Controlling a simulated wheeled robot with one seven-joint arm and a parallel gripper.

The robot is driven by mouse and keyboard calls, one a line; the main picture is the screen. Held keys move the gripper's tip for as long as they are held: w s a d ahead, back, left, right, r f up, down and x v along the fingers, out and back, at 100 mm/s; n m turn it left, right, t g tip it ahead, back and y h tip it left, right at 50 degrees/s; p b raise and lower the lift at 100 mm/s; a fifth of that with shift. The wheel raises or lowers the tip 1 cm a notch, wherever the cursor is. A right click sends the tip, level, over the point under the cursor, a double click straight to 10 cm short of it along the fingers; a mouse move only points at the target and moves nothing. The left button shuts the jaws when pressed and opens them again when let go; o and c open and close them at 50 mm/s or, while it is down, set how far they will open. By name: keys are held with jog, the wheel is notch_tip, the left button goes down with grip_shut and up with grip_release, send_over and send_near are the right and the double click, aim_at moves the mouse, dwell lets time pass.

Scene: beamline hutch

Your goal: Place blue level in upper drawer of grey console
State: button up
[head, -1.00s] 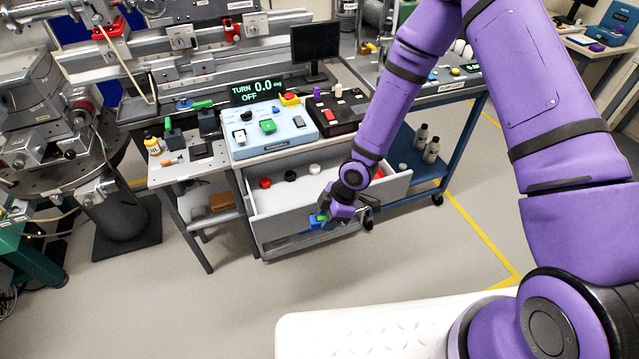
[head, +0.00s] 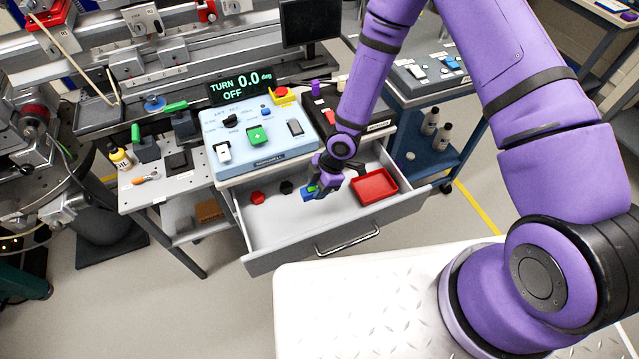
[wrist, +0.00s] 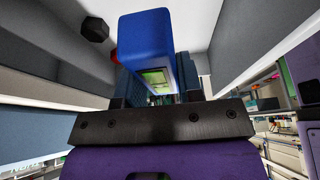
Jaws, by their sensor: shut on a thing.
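The blue level (wrist: 148,42) is a blue block with a green vial window, held between the fingers of my gripper (wrist: 155,95) in the wrist view. In the head view the blue level (head: 308,194) shows small at the tip of my gripper (head: 318,190). The gripper is shut on it, over the inside of the open upper drawer (head: 345,240) of the grey console. Whether the level touches the drawer floor I cannot tell. Part of the drawer floor is hidden behind my gripper.
The drawer holds a red tray (head: 374,187) at right, a red knob (head: 258,198) and a black knob (head: 286,187) at the back left. The drawer's front left floor is clear. The light blue control panel (head: 262,135) stands above the drawer. A blue cart (head: 440,155) stands to the right.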

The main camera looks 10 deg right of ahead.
send_over(314, 211)
jog(key=d, duration=0.1)
notch_tip(314, 211, down, 6)
jog(key=shift+w+d, duration=0.1)
jog(key=shift+w, duration=0.05)
jog(key=shift+f, duration=2.5)
jog(key=o, duration=1)
jog(key=shift+f, duration=0.1)
jog(key=v, duration=1.2)
